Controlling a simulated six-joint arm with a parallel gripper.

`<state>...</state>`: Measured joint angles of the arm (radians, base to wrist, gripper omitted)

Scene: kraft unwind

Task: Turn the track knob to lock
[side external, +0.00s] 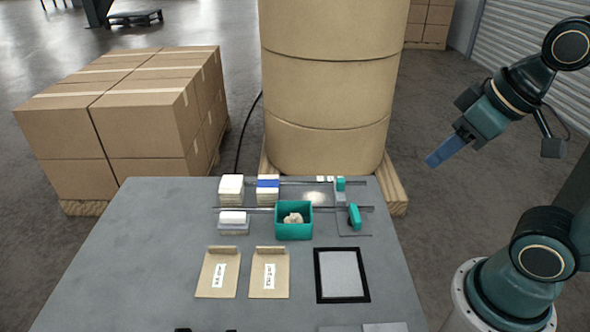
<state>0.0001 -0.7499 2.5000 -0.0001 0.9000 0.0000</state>
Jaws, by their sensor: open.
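A teal knob-like piece (354,217) stands tilted at the right end of the front rail on the grey table. A smaller teal block (341,184) sits at the right end of the rear rail. I cannot tell for certain which of them is the track knob, or how it is turned. My gripper (432,161), with blue fingers, is open and empty. It hangs in the air to the right of the table, above and apart from both teal pieces.
A teal bin (294,234) holding a pale crumpled item stands mid-table. White stacks (231,189) sit left of it. Two kraft envelopes (218,274) and a black-framed pad (341,275) lie in front. A tall kraft roll (330,90) stands behind the table; boxes (140,115) are at left.

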